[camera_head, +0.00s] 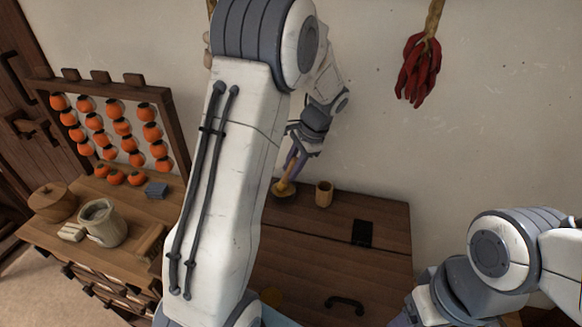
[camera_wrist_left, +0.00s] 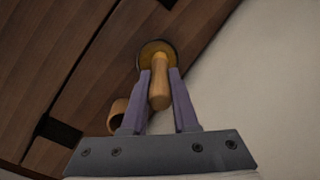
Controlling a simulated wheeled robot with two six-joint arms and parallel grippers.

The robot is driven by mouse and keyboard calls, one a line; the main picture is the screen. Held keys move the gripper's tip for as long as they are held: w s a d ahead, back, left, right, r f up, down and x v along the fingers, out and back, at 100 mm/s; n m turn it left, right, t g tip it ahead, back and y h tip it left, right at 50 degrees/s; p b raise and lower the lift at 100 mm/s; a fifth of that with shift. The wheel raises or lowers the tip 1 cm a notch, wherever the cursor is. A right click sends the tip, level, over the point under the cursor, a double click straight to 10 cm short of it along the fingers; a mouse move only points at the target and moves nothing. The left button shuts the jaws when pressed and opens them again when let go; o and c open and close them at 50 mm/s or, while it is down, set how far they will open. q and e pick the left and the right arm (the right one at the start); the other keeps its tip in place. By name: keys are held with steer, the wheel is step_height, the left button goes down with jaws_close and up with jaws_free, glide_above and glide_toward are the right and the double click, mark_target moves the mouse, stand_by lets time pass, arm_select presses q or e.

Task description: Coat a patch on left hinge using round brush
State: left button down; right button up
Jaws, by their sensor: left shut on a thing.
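My left gripper (camera_head: 293,172) is shut on the round brush (camera_head: 283,188), above the back left part of the chest lid. In the left wrist view, the brush's pale wooden handle (camera_wrist_left: 159,92) sits between the purple fingers (camera_wrist_left: 159,97). Its round head points at the lid; I cannot tell whether it touches. A black hinge (camera_head: 362,233) shows at the right of the chest, and also in the left wrist view (camera_wrist_left: 60,132). My left arm hides the chest's left part in the head view. A small dark piece (camera_wrist_left: 168,3) at the wrist view's top edge may be the left hinge.
A wooden cup (camera_head: 324,194) stands on the chest (camera_head: 330,215), just right of the brush. Red peppers (camera_head: 418,70) hang on the wall.

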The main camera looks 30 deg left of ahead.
arm_select(q)
step_height(320, 180, up, 7)
steer(key=p, duration=0.6)
steer(key=shift+p, duration=0.3)
stand_by(0.6)
